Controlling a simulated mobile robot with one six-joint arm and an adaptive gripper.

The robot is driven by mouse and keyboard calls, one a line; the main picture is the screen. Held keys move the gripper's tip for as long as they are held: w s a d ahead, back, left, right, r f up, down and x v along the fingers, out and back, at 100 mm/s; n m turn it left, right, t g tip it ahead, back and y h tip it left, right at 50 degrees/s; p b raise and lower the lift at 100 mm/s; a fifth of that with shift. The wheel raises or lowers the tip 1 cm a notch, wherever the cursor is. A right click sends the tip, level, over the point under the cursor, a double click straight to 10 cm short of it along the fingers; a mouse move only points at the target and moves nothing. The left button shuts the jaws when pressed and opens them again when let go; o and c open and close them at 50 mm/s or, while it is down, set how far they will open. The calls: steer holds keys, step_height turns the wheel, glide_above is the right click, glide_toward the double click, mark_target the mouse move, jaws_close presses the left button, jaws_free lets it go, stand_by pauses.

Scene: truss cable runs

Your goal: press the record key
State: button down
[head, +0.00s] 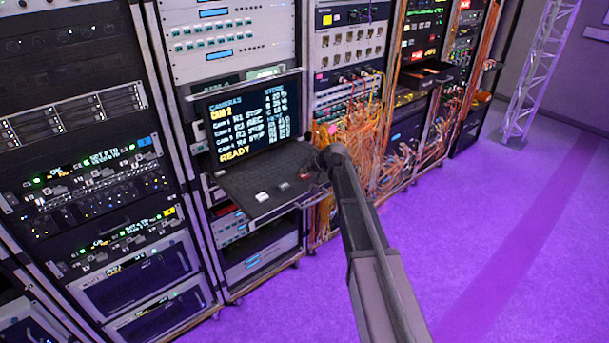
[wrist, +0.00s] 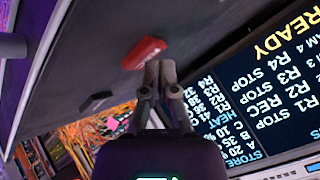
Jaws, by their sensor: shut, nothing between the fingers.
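The console (head: 240,181) is a dark pull-out shelf with a raised screen (head: 248,118) in the rack. Its screen lists R1 STOP, R2 REC, R3 STOP, R4 STOP and READY. A small red key (head: 305,176) sits near the shelf's right end. In the wrist view the red key (wrist: 143,52) is large, just beyond my fingertips. My gripper (wrist: 163,66) is shut and empty, its tips beside the red key's edge; I cannot tell whether they touch it. In the head view my arm's dark end hides the fingertips.
Two pale keys (head: 272,190) lie left of the red key. A dark key (wrist: 97,102) shows in the wrist view. Orange cables (head: 365,140) hang in a dense bundle right of the console. Racks stand on both sides; the purple floor (head: 500,230) is clear.

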mark_target(305, 176)
steer(key=shift+r+p, duration=0.4)
steer(key=shift+r, duration=0.15)
steer(key=shift+r+p, duration=2.5)
steer(key=s+d+f+g+h, duration=0.2)
steer(key=s, duration=0.9)
steer(key=s+d+f+g+h, duration=0.1)
steer(key=s+d+g+h, duration=0.1)
steer(key=s, duration=1)
steer(key=s+d+f+n+g+h, duration=0.1)
steer(key=s+d+f+g+h, duration=0.1)
steer(key=s, duration=1)
steer(key=shift+s+d+f+g, duration=0.3)
steer(key=shift+d+g, duration=0.2)
steer(key=shift+d, duration=0.65)
steer(key=shift+w, duration=0.1)
